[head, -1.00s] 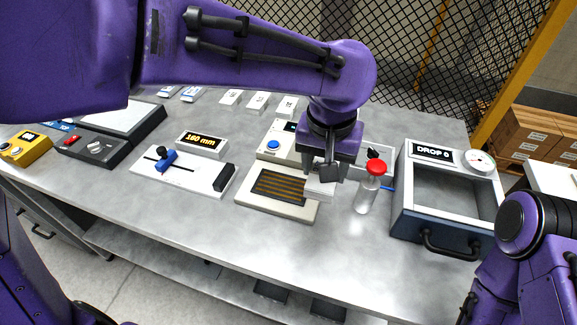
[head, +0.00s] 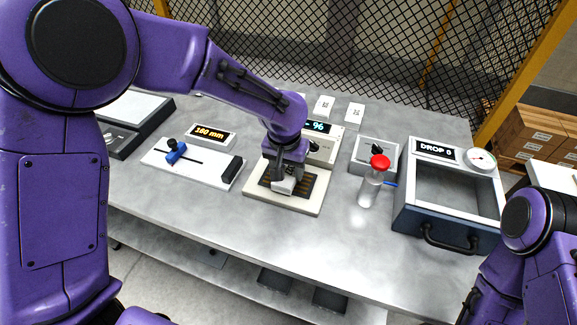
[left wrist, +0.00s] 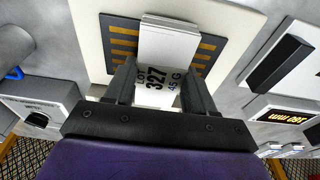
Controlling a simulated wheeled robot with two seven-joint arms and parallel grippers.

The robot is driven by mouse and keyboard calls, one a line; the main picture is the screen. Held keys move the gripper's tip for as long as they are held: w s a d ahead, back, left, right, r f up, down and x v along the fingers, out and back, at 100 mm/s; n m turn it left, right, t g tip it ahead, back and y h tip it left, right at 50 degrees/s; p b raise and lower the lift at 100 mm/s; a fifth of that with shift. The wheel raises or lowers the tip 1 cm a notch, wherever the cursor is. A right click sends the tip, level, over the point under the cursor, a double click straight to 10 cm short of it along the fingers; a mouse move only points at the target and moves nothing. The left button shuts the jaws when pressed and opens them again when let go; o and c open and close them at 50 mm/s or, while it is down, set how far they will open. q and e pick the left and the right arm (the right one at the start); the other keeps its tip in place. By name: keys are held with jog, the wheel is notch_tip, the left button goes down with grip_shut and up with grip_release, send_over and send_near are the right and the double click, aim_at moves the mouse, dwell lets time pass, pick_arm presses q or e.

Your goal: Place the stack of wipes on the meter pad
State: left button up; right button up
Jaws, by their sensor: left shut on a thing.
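The stack of wipes (left wrist: 168,48) is white, with a label reading "LOT 327 45 G" in the left wrist view. My left gripper (head: 284,182) is shut on it, with one finger on each side. The held stack (head: 284,187) shows small in the head view, over the meter pad. The meter pad (head: 308,205) is a cream plate with a dark, gold-striped center (left wrist: 124,43). I cannot tell whether the stack touches the pad. Part of my right arm shows at the right edge of the head view, but its gripper is out of view.
Behind the pad is a meter box (head: 322,148) with a lit display reading 96. A slider board (head: 196,165) lies to its left. The table front is clear.

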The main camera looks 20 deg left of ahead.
pick_arm(q)
jog(key=shift+s, duration=0.15)
jog(key=o, duration=1.1)
jog(key=shift+f, duration=0.1)
jog(key=shift+c, duration=0.2)
notch_tip(320, 180, up, 12)
jog(key=s, duration=0.1)
jog(key=shift+s+b, duration=0.35)
jog(key=shift+s, duration=0.05)
